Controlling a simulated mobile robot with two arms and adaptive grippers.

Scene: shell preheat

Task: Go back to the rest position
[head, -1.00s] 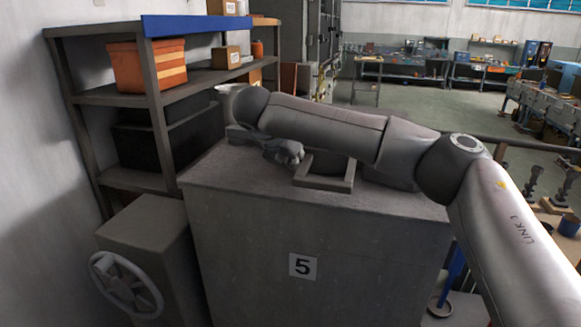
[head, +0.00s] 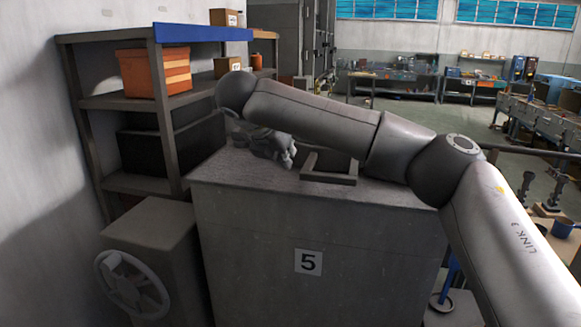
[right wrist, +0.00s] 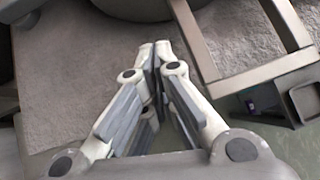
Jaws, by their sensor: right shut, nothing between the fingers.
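My right arm reaches in from the lower right in the head view and bends back over a grey cabinet (head: 250,250) marked 5. My right gripper (head: 290,158) hangs just above the cabinet top, left of a grey square frame (head: 330,180) lying there. In the right wrist view the right gripper (right wrist: 156,48) has its fingertips together with nothing between them. The frame (right wrist: 285,68) shows at the upper right there, apart from the fingers. My left gripper is not in view.
A shelf rack (head: 165,110) with an orange crate (head: 155,72) stands at the left behind the cabinet. A grey box with a handwheel (head: 133,285) stands at the cabinet's left. Workbenches line the far right, with open floor (head: 395,118) before them.

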